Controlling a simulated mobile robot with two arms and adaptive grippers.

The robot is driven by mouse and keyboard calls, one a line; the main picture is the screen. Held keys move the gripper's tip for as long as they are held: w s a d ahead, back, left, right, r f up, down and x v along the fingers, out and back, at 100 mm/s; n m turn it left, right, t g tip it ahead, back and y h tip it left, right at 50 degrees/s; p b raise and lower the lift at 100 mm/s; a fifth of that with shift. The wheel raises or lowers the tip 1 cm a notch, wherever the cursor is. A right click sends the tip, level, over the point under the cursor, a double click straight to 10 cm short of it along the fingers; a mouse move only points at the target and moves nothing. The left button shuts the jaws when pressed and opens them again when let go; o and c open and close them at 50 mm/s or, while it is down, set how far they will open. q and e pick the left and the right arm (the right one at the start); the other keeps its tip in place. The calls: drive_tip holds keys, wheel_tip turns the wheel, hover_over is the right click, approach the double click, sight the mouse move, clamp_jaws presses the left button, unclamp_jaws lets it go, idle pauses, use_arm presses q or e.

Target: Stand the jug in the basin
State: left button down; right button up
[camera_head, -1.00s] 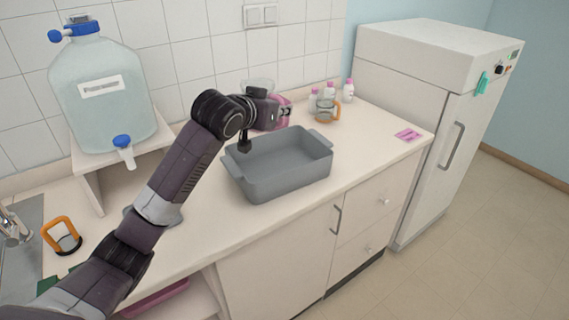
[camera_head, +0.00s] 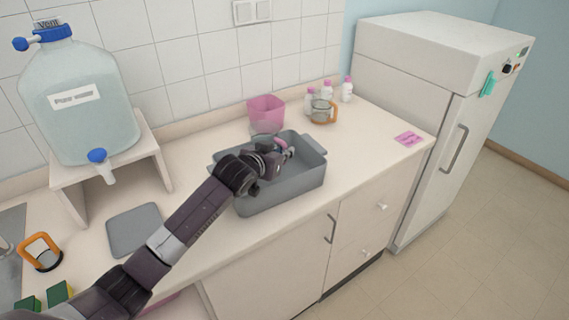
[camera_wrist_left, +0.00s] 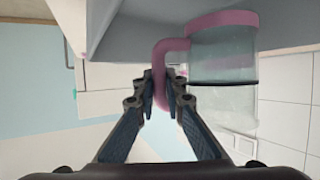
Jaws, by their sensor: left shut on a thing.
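The clear jug has a pink band and a pink handle. My left gripper (camera_head: 285,154) is shut on the handle, and in the left wrist view the fingers (camera_wrist_left: 162,88) close around the handle beside the jug (camera_wrist_left: 222,65). The grey basin (camera_head: 285,190) stands on the counter. In the head view the gripper and jug are over or inside its opening, and my arm hides much of the jug. Grey basin surface (camera_wrist_left: 140,30) shows close by in the wrist view. I cannot tell whether the jug touches the basin floor. My right gripper is not in view.
A pink container (camera_head: 266,112) stands behind the basin.

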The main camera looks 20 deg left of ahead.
sight(285, 163)
use_arm(q)
drive_tip(key=shift+f, duration=0.45)
wheel_tip(285, 163, down, 4)
drive_tip(key=shift+r+p, duration=0.25)
drive_tip(key=shift+p, duration=0.05)
drive_tip(key=shift+f, duration=0.35)
drive_tip(key=c, duration=2)
unclamp_jaws()
drive_tip(key=shift+s+f, duration=0.1)
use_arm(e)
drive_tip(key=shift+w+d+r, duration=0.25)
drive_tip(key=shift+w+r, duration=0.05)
